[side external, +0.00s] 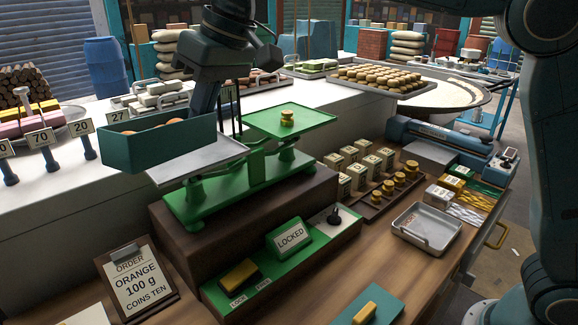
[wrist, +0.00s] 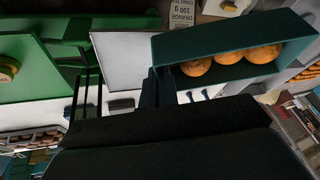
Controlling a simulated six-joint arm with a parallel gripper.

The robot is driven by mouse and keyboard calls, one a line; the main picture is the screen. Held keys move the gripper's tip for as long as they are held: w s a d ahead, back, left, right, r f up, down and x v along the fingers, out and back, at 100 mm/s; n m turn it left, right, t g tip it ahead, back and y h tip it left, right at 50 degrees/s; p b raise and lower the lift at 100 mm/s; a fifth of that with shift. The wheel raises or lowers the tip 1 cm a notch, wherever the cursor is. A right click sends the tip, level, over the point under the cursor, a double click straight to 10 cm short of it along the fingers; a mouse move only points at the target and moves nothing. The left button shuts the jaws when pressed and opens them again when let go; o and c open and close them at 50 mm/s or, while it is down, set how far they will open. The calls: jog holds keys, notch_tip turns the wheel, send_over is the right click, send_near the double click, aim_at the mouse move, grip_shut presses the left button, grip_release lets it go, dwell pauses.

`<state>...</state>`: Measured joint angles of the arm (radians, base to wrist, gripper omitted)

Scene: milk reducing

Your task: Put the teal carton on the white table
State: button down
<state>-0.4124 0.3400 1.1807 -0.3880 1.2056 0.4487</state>
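The teal carton (side external: 158,150) is an open box with several oranges (wrist: 240,58) in it. It is by the silver weighing pan (side external: 190,163), overlapping its left part in the side view, and beside the pan in the wrist view. My gripper (side external: 207,105) is at the carton's right end. In the wrist view its dark fingers (wrist: 160,90) appear shut on the near end wall of the carton (wrist: 205,42). The white table (side external: 40,205) runs behind and left of the scale. The gap under the carton is hard to judge.
The green scale (side external: 200,203) stands on a dark block; its other pan (side external: 265,122) holds brass weights. Number signs on posts (side external: 85,145) and a tray of goods (side external: 160,108) stand on the white table. An order board (side external: 135,283) is at front left. Bare white table shows left of the scale.

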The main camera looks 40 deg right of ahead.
jog(key=s+a+f+n+g+y, duration=0.1)
jog(key=s+a+f+n, duration=0.25)
jog(key=s+f, duration=0.75)
jog(key=s+d+f+m+t+h, duration=0.1)
jog(key=d+f, duration=0.4)
jog(key=d, duration=0.5)
jog(key=s+d+f+m+t+h, duration=0.1)
jog(key=s+d+f+m+h, duration=0.2)
jog(key=d, duration=0.7)
notch_tip(320, 180, down, 2)
jog(key=s+m, duration=0.1)
jog(key=m, duration=0.2)
jog(key=shift+s+d, duration=0.3)
jog(key=shift+f+m, duration=0.2)
jog(key=shift+m, duration=0.05)
jog(key=shift+f, duration=3.85)
jog(key=c, duration=1.6)
grip_release()
